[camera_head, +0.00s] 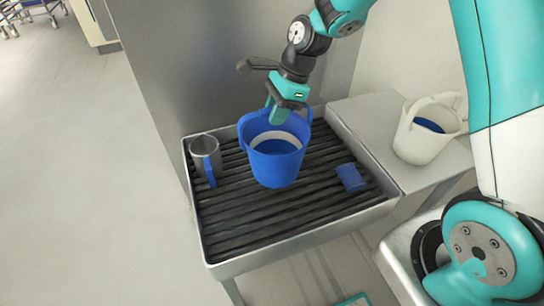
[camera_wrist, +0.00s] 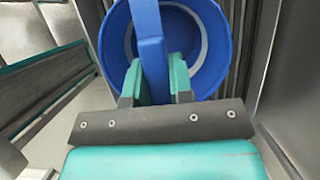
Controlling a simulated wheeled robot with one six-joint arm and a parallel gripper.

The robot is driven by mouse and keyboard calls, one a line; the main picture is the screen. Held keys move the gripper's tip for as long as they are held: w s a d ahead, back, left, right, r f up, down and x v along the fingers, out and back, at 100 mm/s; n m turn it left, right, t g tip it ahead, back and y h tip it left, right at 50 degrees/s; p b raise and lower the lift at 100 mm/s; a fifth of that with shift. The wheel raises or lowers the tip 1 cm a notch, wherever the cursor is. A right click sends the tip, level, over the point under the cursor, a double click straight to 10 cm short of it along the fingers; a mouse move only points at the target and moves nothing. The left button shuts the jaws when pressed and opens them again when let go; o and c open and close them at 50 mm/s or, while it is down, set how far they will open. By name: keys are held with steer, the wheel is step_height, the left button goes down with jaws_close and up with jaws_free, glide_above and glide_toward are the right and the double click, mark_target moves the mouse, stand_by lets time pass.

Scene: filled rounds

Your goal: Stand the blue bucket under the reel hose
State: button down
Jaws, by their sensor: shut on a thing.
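The blue bucket (camera_head: 274,168) is upright over the ribbed tray, with a pale ring inside. I cannot tell whether its base touches the slats. My gripper (camera_head: 281,110) is above its far rim, pointing down. In the wrist view my gripper (camera_wrist: 158,82) is shut on the bucket's blue handle (camera_wrist: 148,35), with a teal finger on each side. The bucket's round rim (camera_wrist: 221,45) shows behind. A dark spout-like piece (camera_head: 256,65) shows beside my wrist in front of the grey panel; I cannot tell whether it is the reel hose.
The dark slatted tray (camera_head: 250,232) has a raised metal rim. A white bucket (camera_head: 425,135) stands on the side ledge. The tray's front is clear.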

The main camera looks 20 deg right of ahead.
step_height(320, 180, down, 8)
steer(key=shift+r, duration=0.15)
stand_by(0.4)
steer(key=c, duration=1)
jaws_free()
